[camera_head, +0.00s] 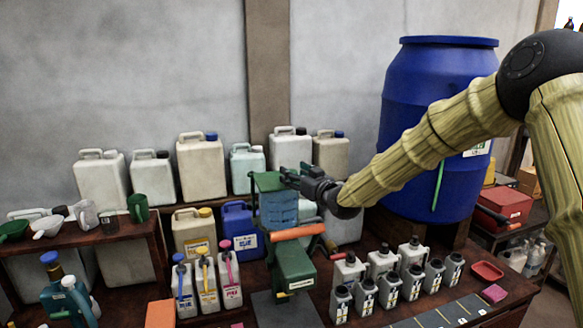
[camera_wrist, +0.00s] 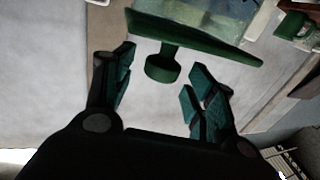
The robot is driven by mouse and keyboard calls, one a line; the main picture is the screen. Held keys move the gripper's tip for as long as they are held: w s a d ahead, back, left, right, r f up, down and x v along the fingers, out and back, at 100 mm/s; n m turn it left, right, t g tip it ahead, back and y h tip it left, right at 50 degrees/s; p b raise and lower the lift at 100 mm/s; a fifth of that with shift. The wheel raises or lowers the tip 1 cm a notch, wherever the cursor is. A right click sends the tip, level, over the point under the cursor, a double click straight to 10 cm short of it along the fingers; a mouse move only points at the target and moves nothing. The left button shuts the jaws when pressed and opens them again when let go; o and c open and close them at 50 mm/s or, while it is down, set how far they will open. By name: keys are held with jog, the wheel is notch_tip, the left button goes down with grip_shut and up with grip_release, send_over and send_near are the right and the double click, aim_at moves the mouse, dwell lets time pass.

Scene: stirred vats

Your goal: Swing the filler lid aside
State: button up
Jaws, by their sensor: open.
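The filler is a green stand with a ribbed blue tank (camera_head: 279,209). Its flat green lid (camera_head: 268,182) lies on top of the tank. In the wrist view the lid (camera_wrist: 215,38) crosses the top of the picture, with a round green knob (camera_wrist: 162,68) sticking out from it. My gripper (camera_head: 290,175) is at the right side of the lid, at about its height. In the wrist view my gripper (camera_wrist: 161,64) is open, with the knob between its spread fingers. Neither finger clearly touches the knob.
An orange-red handle (camera_head: 297,232) sticks out below the tank. Jugs (camera_head: 200,168) stand on the shelf behind, and several small grey bottles (camera_head: 388,288) stand at the right front. A large blue barrel (camera_head: 430,110) stands behind my arm. Air above the lid is clear.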

jog(key=shift+p+x, duration=0.35)
jog(key=shift+x, duration=0.85)
grip_shut()
